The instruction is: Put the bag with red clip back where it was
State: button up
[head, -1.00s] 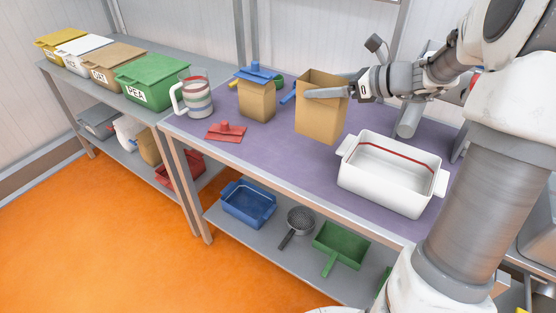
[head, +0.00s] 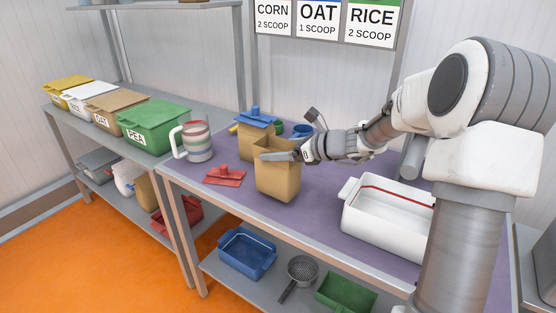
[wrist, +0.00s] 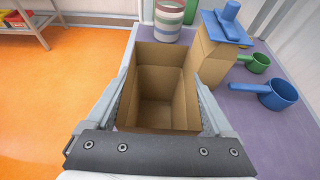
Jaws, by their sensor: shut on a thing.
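My gripper (head: 280,156) is shut on an open-topped brown paper bag (head: 278,182), with a finger along each side. The bag is upright and has no clip on it; its inside looks empty in the wrist view (wrist: 158,85). I cannot tell whether its base touches the table. The red clip (head: 224,175) lies loose on the purple table top (head: 325,195), left of the held bag. A second brown bag (wrist: 213,62), closed with a blue clip (head: 256,118), stands just behind the held bag and is partly hidden by it.
A striped pitcher (head: 197,141) stands at the table's left end. A white tub (head: 385,220) is at the right. Blue (wrist: 278,95) and green (wrist: 258,63) scoops lie beyond the bags. Lidded bins, including the green PEA bin (head: 153,126), line the left counter. A recipe board (head: 320,20) hangs behind.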

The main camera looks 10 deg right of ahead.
notch_tip(320, 180, down, 2)
jog(key=shift+f, duration=0.1)
jog(key=o, duration=1.3)
jog(key=p+v, duration=0.2)
jog(key=v, duration=1)
